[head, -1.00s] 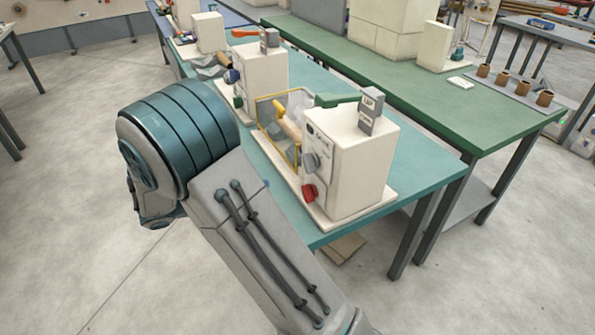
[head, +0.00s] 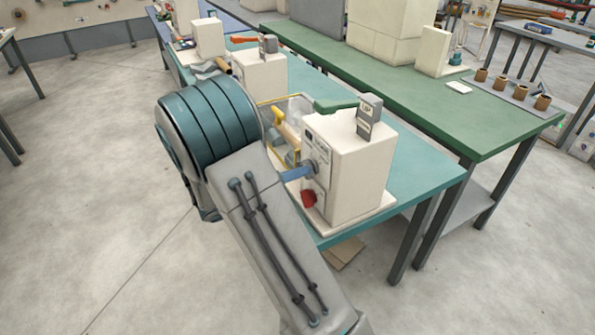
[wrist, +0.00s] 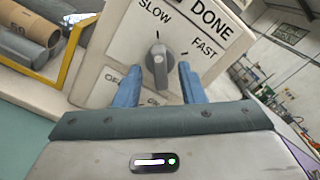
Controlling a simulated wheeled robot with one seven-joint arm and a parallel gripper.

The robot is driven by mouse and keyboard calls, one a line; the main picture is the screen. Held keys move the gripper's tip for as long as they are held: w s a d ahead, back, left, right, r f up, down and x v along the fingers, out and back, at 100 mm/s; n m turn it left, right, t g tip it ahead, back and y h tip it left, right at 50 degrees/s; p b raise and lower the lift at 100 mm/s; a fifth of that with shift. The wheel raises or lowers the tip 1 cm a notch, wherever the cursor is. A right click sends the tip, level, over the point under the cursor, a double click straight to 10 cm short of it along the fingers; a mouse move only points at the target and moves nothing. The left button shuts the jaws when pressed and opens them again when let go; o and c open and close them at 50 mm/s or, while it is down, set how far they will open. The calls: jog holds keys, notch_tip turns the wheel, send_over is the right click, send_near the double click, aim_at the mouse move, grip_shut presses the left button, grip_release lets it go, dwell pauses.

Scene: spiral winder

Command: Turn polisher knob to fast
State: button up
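The polisher is a white box (head: 358,175) on the teal bench. In the wrist view its panel reads SLOW, FAST and DONE. My gripper (wrist: 159,69) is open, with one blue finger on each side of the knob. A gap shows on both sides, so the fingers look apart from it. In the head view my gripper (head: 310,170) reaches the panel at the knob, and my arm hides part of it.
A red knob (head: 308,199) sits low on the same panel; OFF and ON labels are partly covered in the wrist view. A grey UP block (head: 369,115) stands on top. A yellow-framed guard (wrist: 70,58) is at the left. Other white machines (head: 262,75) stand farther along the bench (head: 430,180).

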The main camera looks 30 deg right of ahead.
jog(key=shift+d, duration=0.4)
grip_shut()
jog(key=shift+f+m+b, duration=0.1)
jog(key=shift+m+b, duration=3.35)
jog(key=shift+m, duration=4.45)
